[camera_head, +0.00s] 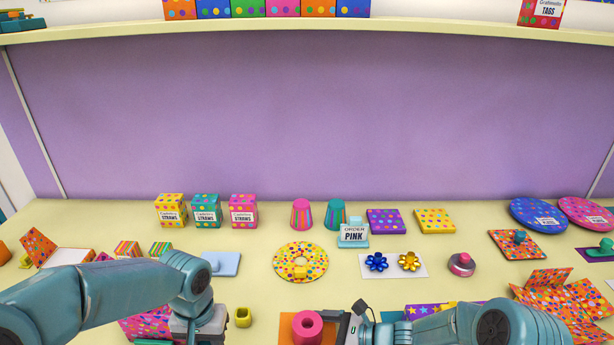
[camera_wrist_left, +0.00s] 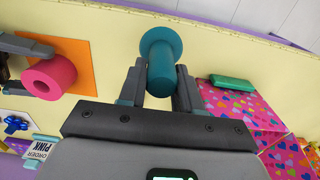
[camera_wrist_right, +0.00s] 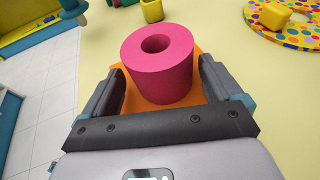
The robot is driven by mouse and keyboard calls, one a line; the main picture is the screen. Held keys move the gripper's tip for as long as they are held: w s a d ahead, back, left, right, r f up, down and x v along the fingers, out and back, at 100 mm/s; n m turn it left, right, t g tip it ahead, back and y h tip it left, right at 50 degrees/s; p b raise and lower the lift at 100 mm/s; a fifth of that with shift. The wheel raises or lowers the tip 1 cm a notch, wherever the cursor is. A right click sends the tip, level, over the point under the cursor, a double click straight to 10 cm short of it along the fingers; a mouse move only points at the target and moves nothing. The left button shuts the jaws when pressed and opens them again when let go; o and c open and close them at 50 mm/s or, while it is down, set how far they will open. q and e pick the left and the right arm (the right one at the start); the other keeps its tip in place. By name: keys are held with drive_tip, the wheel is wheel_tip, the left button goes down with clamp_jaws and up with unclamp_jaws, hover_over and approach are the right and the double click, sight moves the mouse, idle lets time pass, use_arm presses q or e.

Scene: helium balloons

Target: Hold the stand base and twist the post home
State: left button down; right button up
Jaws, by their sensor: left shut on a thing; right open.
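A thick pink cylinder with a hole in its top, the stand base (camera_head: 307,327), stands upright on an orange mat (camera_wrist_right: 133,98). In the right wrist view the pink base (camera_wrist_right: 157,75) stands between the fingers of my right gripper (camera_wrist_right: 161,72). Those fingers are open, one on each side of it, and do not appear to grip it. My left gripper (camera_wrist_left: 160,78) is shut on a teal post (camera_wrist_left: 158,60) with a wider round end. The post is apart from the base; it cannot be made out in the head view.
A pink heart-patterned box (camera_wrist_left: 238,108) and a green block (camera_wrist_left: 231,82) are near the left gripper. A spotted disc (camera_head: 300,252) and an order sign (camera_head: 353,236) reading pink stand behind the base.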

use_arm(q)
drive_tip(key=shift+w+d+f, duration=0.1)
drive_tip(key=shift+d+f, duration=0.05)
drive_tip(key=shift+f, duration=0.35)
use_arm(e)
drive_tip(key=shift+w+a+f, duration=0.25)
drive_tip(key=shift+a+f, duration=0.1)
drive_tip(key=shift+a, duration=0.15)
use_arm(q)
drive_tip(key=shift+b, duration=0.3)
use_arm(e)
drive_tip(key=shift+w+a, duration=0.1)
drive_tip(key=shift+a, duration=0.15)
drive_tip(key=shift+r, duration=0.1)
drive_tip(key=shift+d, duration=0.1)
drive_tip(key=c, duration=0.8)
